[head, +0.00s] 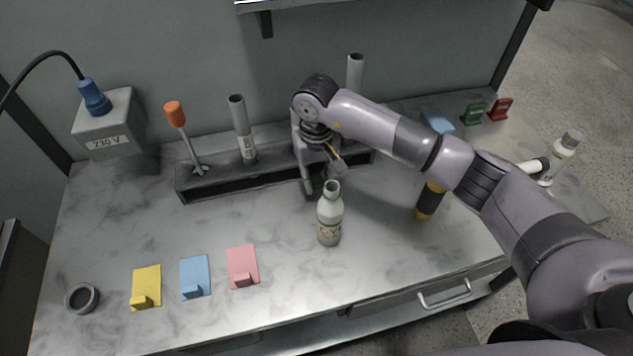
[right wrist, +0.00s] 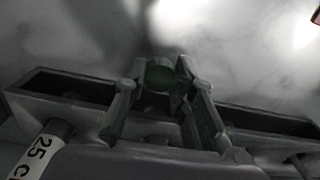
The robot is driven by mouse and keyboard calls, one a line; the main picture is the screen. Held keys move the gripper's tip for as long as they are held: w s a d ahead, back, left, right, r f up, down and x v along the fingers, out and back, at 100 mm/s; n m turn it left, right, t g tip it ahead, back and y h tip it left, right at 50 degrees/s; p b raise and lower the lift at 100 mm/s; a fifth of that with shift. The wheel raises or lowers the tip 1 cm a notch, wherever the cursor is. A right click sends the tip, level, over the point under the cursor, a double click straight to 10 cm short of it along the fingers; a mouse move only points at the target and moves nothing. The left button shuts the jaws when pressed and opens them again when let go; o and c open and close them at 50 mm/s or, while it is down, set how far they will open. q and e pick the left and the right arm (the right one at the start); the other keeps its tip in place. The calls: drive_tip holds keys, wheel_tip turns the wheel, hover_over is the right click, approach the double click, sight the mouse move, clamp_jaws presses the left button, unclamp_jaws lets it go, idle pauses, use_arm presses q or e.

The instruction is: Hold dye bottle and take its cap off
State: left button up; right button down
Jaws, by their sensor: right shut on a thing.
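A pale grey-white bottle (head: 329,222) with a label stands upright on the table in the middle of the head view. Its narrow neck shows no cap on top. My right gripper (head: 319,184) is just behind and left of the bottle neck, in front of the dark rack. In the right wrist view its fingers (right wrist: 161,72) are shut on a round green cap (right wrist: 159,76). My left gripper is not in view.
The rack (head: 215,183) holds an orange-handled screwdriver (head: 175,115) and grey tubes. Yellow (head: 146,287), blue (head: 195,276) and pink (head: 242,266) pieces and a dark ring (head: 82,298) lie front left. A black-yellow object (head: 429,202) and another bottle (head: 562,153) stand right.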

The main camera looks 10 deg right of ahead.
sight(316, 180)
wheel_tip(316, 180, down, 3)
drive_tip(key=shift+r, duration=0.2)
drive_tip(key=shift+f, duration=0.4)
drive_tip(key=c, duration=1.3)
unclamp_jaws()
drive_tip(key=shift+r, duration=0.1)
drive_tip(key=shift+c, duration=0.2)
